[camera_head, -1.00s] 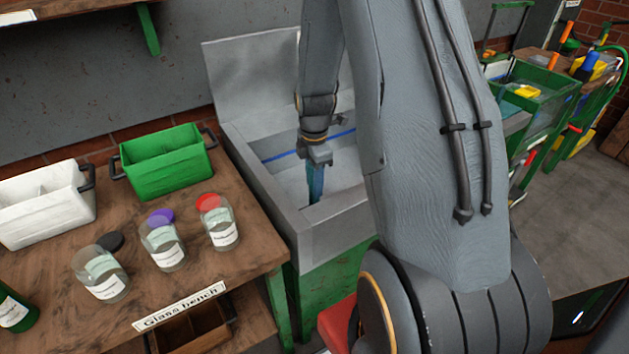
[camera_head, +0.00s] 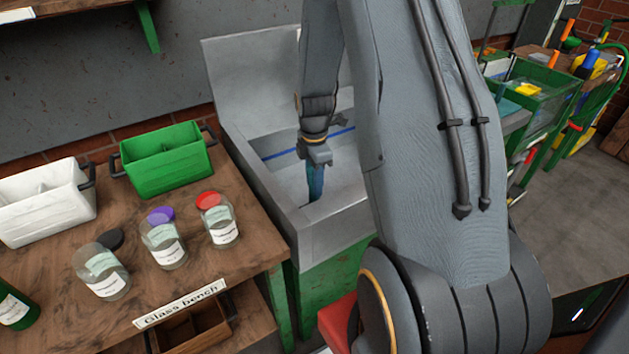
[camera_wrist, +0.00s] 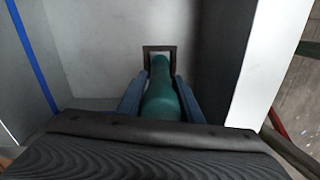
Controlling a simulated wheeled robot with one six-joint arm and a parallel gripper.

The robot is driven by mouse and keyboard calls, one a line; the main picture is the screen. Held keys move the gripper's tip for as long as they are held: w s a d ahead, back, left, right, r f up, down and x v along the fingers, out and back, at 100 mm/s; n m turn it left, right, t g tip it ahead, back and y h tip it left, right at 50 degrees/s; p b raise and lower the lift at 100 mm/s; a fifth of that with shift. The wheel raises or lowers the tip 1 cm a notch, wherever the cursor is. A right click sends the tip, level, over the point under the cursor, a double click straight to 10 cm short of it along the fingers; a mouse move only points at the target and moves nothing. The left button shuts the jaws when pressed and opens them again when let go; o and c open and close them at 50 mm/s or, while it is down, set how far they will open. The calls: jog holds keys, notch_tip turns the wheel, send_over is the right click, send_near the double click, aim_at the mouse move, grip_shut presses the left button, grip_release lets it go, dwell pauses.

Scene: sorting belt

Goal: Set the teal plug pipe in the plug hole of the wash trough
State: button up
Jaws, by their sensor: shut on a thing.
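The teal plug pipe (camera_wrist: 160,95) stands between the two blue fingers of my gripper (camera_wrist: 162,82), which is shut on it. In the wrist view its far end overlaps the dark square frame of the plug hole (camera_wrist: 147,50) on the trough floor. I cannot tell whether the end is inside the hole or just above it. In the head view my gripper (camera_head: 316,168) points down inside the grey wash trough (camera_head: 268,190), with the pipe (camera_head: 316,184) below it. The trough's front wall may hide the pipe's lower end.
A blue line (camera_wrist: 33,55) runs along the trough's inner side. The glass bench (camera_head: 215,265) stands left of the trough, with a green crate (camera_head: 165,172), a white crate (camera_head: 40,215) and several jars. A red object (camera_head: 338,322) sits below the trough's front.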

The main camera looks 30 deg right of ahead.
jog(key=shift+f, duration=0.35)
dwell(0.3)
jog(key=o, duration=1)
jog(key=shift+r+b, duration=0.85)
jog(key=shift+r, duration=3.1)
